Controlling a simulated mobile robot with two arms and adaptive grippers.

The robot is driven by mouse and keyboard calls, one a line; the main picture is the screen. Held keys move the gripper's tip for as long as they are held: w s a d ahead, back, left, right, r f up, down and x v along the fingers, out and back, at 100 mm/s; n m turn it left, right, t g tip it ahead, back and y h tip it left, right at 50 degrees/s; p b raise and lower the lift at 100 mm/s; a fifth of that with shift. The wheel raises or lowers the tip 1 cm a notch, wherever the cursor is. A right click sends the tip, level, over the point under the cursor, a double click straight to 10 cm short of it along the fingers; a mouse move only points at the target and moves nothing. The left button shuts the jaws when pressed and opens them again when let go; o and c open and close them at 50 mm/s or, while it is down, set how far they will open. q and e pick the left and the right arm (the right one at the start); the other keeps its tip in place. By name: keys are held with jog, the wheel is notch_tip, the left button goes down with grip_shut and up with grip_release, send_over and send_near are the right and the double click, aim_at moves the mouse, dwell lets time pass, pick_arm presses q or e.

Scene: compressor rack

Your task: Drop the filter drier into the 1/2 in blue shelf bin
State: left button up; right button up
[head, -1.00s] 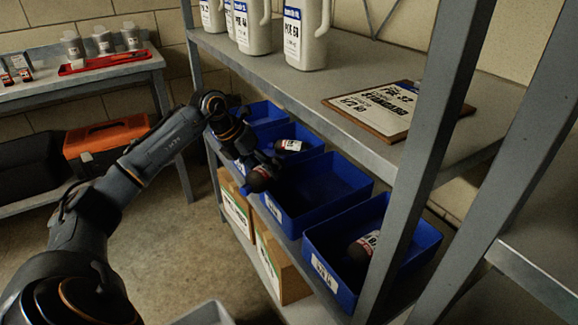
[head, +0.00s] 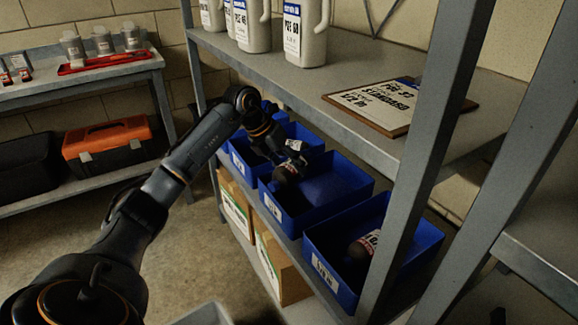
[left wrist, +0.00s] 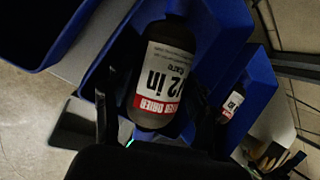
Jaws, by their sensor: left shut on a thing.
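My left gripper (head: 290,163) is shut on the filter drier (head: 285,173), a dark cylinder. In the left wrist view the drier (left wrist: 166,75) shows a white and red label reading "1/2 in", between the fingers of the gripper (left wrist: 158,112). The drier is over the near left part of the middle blue bin (head: 345,205), which looks otherwise empty. That bin's front label is too small to read. I cannot tell whether the drier touches the bin. My right gripper is not in view.
The nearer blue bin (head: 398,262) holds another dark drier (head: 362,247). A farther bin (head: 238,160) holds a labelled item. The upper shelf (head: 370,72), with white jugs (head: 305,35) and a clipboard (head: 385,105), overhangs the bins. A grey upright (head: 425,150) stands right of them.

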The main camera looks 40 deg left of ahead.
pick_arm(q)
jog(key=shift+f, duration=0.6)
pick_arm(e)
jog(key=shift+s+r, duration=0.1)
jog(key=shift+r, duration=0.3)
pick_arm(q)
jog(key=o, duration=1.5)
jog(key=shift+o, duration=0.2)
jog(key=shift+r, duration=0.1)
jog(key=shift+r, duration=0.35)
jog(key=shift+s+a+r+p, duration=0.4)
jog(key=shift+s+a+r, duration=0.25)
jog(key=shift+s, duration=0.1)
jog(key=s+a, duration=0.6)
jog(key=s, duration=0.2)
jog(key=shift+s, duration=0.35)
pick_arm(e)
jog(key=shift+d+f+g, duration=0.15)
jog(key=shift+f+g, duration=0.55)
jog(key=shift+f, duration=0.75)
